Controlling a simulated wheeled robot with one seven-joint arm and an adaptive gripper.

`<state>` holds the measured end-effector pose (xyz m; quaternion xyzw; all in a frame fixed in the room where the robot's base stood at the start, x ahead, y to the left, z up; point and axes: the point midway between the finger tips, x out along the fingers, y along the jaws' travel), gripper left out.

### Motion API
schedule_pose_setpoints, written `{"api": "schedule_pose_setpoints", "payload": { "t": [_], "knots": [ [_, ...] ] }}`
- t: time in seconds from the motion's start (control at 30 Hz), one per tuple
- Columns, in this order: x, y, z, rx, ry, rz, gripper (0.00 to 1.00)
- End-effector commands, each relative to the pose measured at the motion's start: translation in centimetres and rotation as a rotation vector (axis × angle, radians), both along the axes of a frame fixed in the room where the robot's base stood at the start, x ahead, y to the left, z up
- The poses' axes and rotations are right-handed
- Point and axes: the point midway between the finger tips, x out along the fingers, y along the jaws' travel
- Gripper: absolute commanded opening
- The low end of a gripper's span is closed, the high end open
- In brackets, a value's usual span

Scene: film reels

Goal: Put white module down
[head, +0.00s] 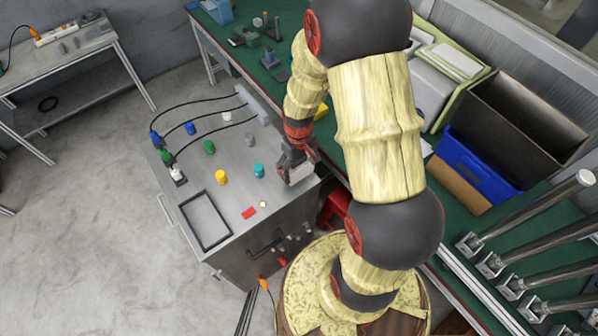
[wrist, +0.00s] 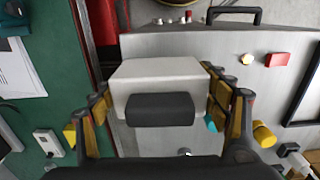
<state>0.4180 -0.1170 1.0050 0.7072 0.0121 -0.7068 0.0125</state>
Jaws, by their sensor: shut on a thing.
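The white module (wrist: 155,75) is a pale box between the two fingers of my gripper (wrist: 160,108) in the wrist view. A dark block covers part of its near side; I cannot tell whether it belongs to the module. In the head view, my gripper (head: 291,163) is at the right edge of the grey metal cabinet's top (head: 225,240), with the pale module (head: 300,173) at its tip. My gripper is shut on the module. I cannot tell whether the module's underside touches the cabinet.
The cabinet top holds a teal peg (head: 258,170), a yellow peg (head: 221,177), a red block (head: 249,212), a small yellow block (head: 263,204) and a dark square frame (head: 205,220). Cabled plugs stand at its left. A green bench (head: 245,60) adjoins on the right.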

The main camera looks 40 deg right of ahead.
Motion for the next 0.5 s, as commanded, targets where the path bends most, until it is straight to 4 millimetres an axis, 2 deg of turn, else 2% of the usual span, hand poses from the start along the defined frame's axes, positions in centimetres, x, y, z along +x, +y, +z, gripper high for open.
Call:
{"api": "schedule_pose_setpoints", "payload": {
  "t": [0.23,0.5],
  "knots": [
    [0.0,-0.2,-3.1,0.001,0.003,0.000,0.45],
    [0.1,-0.2,-3.4,0.000,0.000,0.000,0.45]
  ]
}}
